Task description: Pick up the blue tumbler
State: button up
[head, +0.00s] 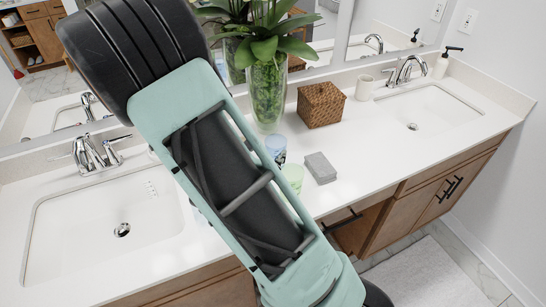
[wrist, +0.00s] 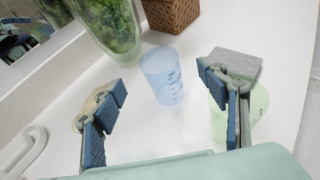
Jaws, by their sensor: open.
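The blue tumbler (head: 276,148) is a translucent light-blue cup. It stands upright on the white counter, in front of the glass vase and partly hidden by my arm in the head view. In the wrist view the blue tumbler (wrist: 162,75) is ahead of my gripper (wrist: 162,92), between the directions of its two fingers. The fingers are wide apart with nothing between them. I cannot tell exactly how far the fingertips are from the tumbler.
A green translucent cup (head: 293,177) stands close to the right finger in the wrist view, beside a grey block (head: 320,168). Behind are a glass vase (head: 267,95) with a plant and a wicker box (head: 321,105). A beige object (wrist: 92,110) lies behind the left finger. Sinks flank the area.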

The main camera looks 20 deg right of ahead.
aim_at(279, 138)
jog(key=p+x, duration=0.1)
jog(key=x, duration=0.9)
jog(key=shift+w+d+f+p, duration=0.1)
jog(key=shift+w+f+p, duration=0.2)
jog(key=shift+p, duration=0.1)
jog(key=shift+c, duration=0.2)
jog(key=c, duration=1.2)
jog(key=shift+c, duration=0.5)
jog(key=shift+r, duration=0.2)
